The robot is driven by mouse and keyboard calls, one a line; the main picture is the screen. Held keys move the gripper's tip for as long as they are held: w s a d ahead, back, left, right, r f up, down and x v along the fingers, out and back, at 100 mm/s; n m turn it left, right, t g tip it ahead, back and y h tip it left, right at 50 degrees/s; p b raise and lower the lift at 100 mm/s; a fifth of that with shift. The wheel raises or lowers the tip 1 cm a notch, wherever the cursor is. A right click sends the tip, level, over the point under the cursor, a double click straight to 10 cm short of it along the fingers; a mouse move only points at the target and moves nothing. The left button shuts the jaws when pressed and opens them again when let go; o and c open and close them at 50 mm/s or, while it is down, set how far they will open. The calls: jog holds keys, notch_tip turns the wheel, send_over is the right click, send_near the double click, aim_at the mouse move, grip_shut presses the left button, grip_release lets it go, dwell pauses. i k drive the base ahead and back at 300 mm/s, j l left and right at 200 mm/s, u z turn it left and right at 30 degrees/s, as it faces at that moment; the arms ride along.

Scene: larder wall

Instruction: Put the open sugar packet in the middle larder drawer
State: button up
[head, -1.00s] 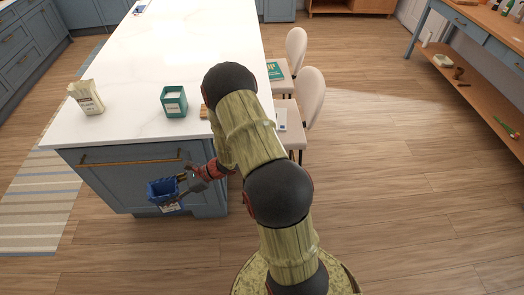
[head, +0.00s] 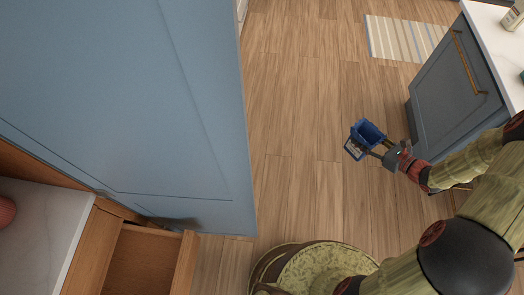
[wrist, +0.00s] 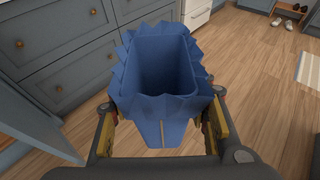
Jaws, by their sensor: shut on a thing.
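The open sugar packet (head: 366,132) is blue with a pale label on its side and an open top. In the wrist view the packet (wrist: 163,75) has a jagged rim and its mouth faces up. My gripper (head: 381,150) is shut on it and holds it above the floor, in the right half of the head view. The wrist view shows my gripper's fingers (wrist: 163,130) on both sides of the packet. A wooden larder drawer (head: 140,262) stands pulled out at the lower left of the head view. I cannot tell which drawer of the stack it is.
A large blue door (head: 130,100) fills the upper left, beside the larder with its white shelf (head: 40,225). A reddish item (head: 5,210) stands on the shelf at the left edge. The blue island (head: 455,95) is at the right. Wooden floor (head: 300,130) between them is clear.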

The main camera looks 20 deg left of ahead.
aim_at(166, 271)
jog(key=k+u, duration=0.25)
jog(key=k, duration=0.15)
jog(key=k+j+u, duration=0.45)
jog(key=k, duration=0.25)
